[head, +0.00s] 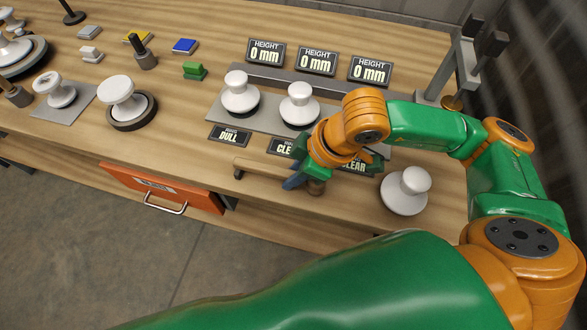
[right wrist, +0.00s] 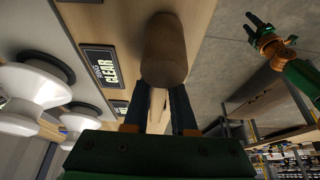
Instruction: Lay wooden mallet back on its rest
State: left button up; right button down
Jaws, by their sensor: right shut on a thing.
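My right gripper (head: 292,182) is low over the front of the bench, fingers shut. In the right wrist view its two dark fingers (right wrist: 160,110) close on the pale handle of the wooden mallet, just behind its brown cylindrical head (right wrist: 165,50). In the head view the mallet's brown head (head: 316,187) shows below my wrist. A pale wooden bar with a dark foot (head: 238,174) shows left of the gripper; I cannot tell whether it is handle or rest. My left gripper (right wrist: 250,24) shows in the right wrist view, open and empty, over the floor.
White insulators (head: 240,98) stand on a grey plate behind my gripper, and one white insulator (head: 405,192) stands to its right. Label plates (head: 229,136) lie in front of the grey plate. An orange drawer (head: 160,188) hangs below the bench edge. Three height displays (head: 317,62) stand behind.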

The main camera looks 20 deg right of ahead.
pick_arm(q)
jog(key=shift+f, duration=0.35)
pick_arm(e)
jog(key=shift+f, duration=0.15)
jog(key=c, duration=0.7)
grip_release()
